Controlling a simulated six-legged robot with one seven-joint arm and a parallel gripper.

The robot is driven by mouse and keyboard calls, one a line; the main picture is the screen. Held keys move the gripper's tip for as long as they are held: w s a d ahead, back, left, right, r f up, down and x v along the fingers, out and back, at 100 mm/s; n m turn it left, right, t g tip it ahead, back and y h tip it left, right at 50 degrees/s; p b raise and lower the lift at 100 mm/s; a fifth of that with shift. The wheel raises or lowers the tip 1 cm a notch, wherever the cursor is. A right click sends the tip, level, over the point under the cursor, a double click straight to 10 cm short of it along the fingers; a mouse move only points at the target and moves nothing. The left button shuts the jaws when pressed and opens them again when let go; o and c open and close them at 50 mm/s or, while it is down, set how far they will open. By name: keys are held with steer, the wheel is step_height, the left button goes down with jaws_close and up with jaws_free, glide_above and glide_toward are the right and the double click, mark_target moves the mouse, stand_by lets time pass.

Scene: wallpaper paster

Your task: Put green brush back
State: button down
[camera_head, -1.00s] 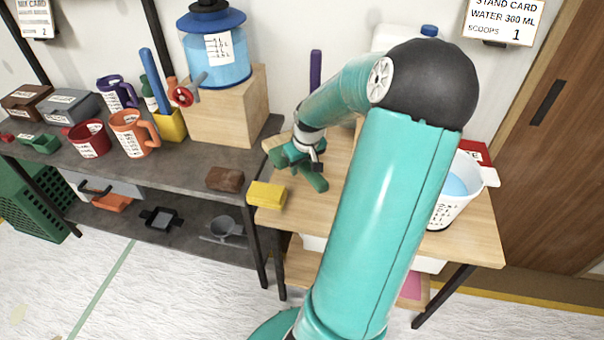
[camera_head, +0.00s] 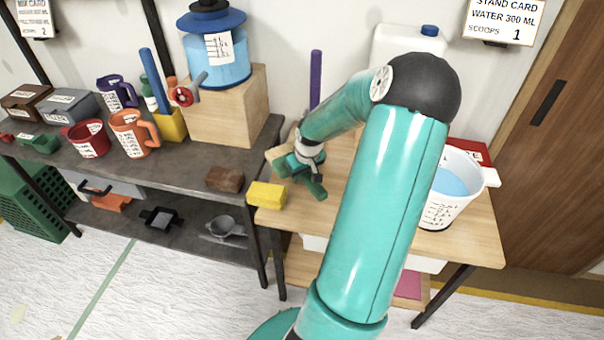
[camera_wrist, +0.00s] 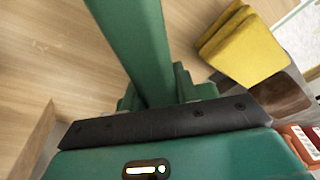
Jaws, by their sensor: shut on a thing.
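My gripper (camera_head: 308,178) is low over the left part of the wooden table, behind the yellow block. It is shut on a long green bar, which looks like the handle of the green brush (camera_wrist: 135,45). In the wrist view the bar runs up and left from between the jaws. The brush's far end is out of that view. In the head view my gripper and the brush blend in similar greens, so its outline is hard to tell. I cannot tell whether it touches the table.
A yellow block (camera_head: 267,195) lies at the wooden table's left front edge; a brown block (camera_head: 225,179) is on the dark shelf beside it. A purple handle (camera_head: 316,78) stands upright behind. A white bucket (camera_head: 452,190) is at right. A blue handle (camera_head: 155,78) stands in a yellow holder (camera_head: 171,125).

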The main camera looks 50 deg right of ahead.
steer(key=shift+f, duration=0.35)
steer(key=c, duration=1)
jaws_free()
steer(key=shift+c, duration=0.2)
